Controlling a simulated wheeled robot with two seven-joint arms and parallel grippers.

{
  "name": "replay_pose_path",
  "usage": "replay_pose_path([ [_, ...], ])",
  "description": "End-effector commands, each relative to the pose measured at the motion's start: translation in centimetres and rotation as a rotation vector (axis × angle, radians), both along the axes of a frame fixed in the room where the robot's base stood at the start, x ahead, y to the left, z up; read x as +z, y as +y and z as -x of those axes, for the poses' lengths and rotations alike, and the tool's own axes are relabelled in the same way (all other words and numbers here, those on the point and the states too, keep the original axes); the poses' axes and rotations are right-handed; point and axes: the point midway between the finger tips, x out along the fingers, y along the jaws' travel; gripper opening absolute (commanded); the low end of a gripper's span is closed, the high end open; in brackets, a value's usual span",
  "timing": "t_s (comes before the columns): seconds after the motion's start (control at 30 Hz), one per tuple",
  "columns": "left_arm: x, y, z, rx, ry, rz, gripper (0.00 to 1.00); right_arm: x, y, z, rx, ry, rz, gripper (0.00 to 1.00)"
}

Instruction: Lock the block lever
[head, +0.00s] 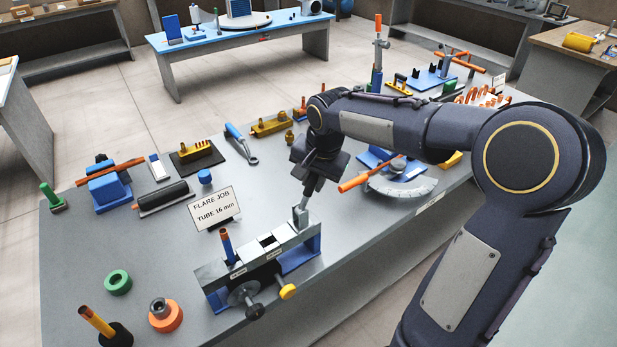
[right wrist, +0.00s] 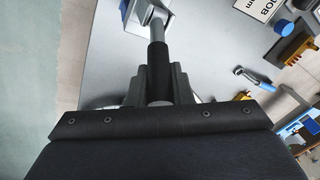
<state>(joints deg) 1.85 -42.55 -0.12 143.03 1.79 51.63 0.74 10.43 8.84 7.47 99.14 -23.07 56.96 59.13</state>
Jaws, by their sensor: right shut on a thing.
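The flaring block (head: 258,258) is a grey bar on blue supports at the table's front edge. Its block lever (head: 300,214) stands upright at the bar's right end, with a grey metal lower part. My right gripper (head: 311,188) is above that end, pointing down. In the right wrist view, my right gripper (right wrist: 158,90) is shut on the lever's dark round grip (right wrist: 157,58), with a finger on each side. The grey lever arm runs on from the grip to the block. The top of the lever is partly hidden by the fingers. My left gripper is out of view.
A blue tube with an orange top (head: 228,248) stands in the block. A yellow knob (head: 287,291) and a dark knob stick out in front. A "FLARE JOB" sign (head: 214,208) stands behind. An orange-handled bender (head: 398,170) is close to my right arm.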

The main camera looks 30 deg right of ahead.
Motion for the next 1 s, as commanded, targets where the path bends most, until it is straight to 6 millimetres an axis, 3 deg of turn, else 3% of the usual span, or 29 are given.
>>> replay_pose_path([
  [0.5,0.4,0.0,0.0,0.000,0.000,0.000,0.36,-2.9,-3.1,-0.3,-0.008,0.037,-0.488,0.00],
  [1.0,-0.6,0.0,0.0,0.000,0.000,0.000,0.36,-6.1,-4.2,-0.3,-0.002,0.069,-0.893,0.00],
])
